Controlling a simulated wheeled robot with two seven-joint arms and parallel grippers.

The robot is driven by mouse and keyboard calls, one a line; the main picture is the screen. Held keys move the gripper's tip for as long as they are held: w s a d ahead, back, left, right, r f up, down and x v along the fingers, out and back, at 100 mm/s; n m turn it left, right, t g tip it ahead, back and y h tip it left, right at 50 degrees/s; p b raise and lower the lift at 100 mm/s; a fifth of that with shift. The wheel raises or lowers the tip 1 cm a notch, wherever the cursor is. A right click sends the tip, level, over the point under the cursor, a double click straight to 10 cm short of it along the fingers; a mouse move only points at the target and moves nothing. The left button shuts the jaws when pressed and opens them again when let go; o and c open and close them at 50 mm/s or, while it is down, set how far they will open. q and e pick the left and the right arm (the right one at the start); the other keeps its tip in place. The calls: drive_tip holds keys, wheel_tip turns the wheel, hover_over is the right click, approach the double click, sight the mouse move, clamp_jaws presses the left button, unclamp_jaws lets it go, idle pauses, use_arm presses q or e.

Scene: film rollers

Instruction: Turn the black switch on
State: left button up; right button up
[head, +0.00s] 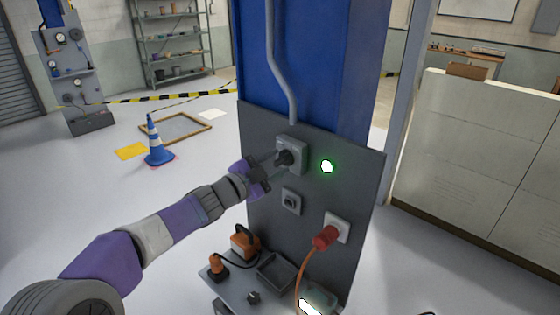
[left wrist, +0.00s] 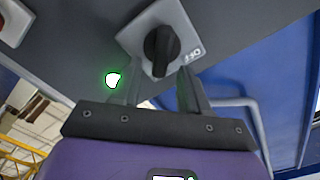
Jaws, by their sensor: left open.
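The black switch (head: 287,157) is a rotary knob on a light grey square plate, mounted on the dark grey panel (head: 262,140) of a blue column. A green light (head: 327,166) glows right of the switch. My right gripper is out of view.
Below the switch are a small grey socket (head: 291,201) and a red plug (head: 325,237) with an orange cable. A grey conduit (head: 273,60) runs down to the switch. A shelf (head: 218,272) with tools juts out below. Open floor lies left, with a blue cone (head: 156,150).

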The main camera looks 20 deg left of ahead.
use_arm(q)
drive_tip(key=v, duration=0.5)
drive_tip(key=shift+s, duration=0.15)
